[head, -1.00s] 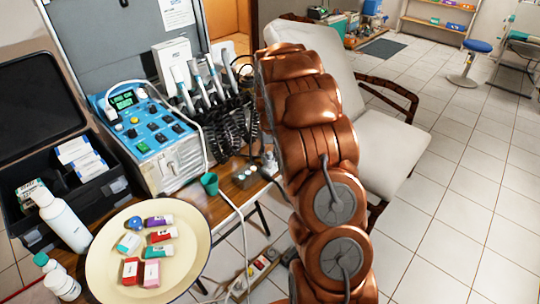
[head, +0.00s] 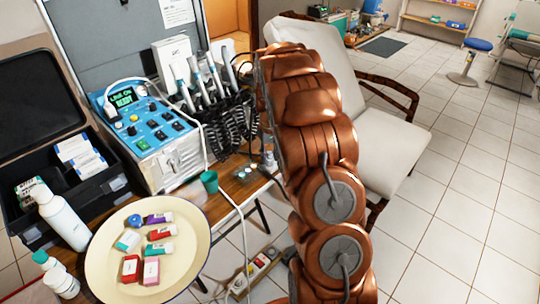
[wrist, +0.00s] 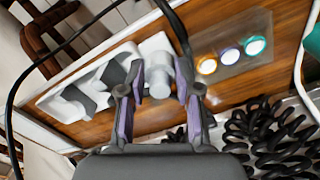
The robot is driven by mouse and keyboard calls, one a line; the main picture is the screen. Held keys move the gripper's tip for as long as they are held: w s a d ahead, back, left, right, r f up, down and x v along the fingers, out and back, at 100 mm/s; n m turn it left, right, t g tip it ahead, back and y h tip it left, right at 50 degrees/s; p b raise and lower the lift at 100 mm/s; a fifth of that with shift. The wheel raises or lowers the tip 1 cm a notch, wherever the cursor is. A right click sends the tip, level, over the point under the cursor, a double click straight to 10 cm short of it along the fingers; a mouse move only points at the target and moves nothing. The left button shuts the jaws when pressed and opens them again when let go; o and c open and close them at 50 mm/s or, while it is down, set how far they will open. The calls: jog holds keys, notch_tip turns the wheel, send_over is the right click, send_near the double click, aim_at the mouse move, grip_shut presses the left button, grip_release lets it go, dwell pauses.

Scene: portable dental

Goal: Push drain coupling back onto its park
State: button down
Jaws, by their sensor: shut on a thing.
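My gripper (wrist: 159,100) shows in the wrist view, with its two purple-lined fingers on either side of a pale, round-ended piece (wrist: 159,84), which looks like the drain coupling. The gripper is shut on it. The piece stands against a white park fitting (wrist: 150,47) on the wooden panel; whether it is fully seated I cannot tell. A dark grey hose (wrist: 178,30) runs from the top edge down to the right finger. In the head view my arm hides the gripper and the coupling.
Orange, purple and green round lamps (wrist: 231,55) sit right of the fitting. Black coiled cords (wrist: 270,130) lie at lower right. In the head view, the blue control unit (head: 150,125) reads READY; a green cup (head: 209,182) and cream tray (head: 100,260) stand nearby.

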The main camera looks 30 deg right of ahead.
aim_at(270, 153)
jog(key=shift+f, duration=0.4)
dwell(0.7)
jog(key=c, duration=0.7)
grip_release()
jog(key=shift+r, duration=0.15)
notch_tip(270, 153, up, 11)
jog(key=shift+r, duration=0.4)
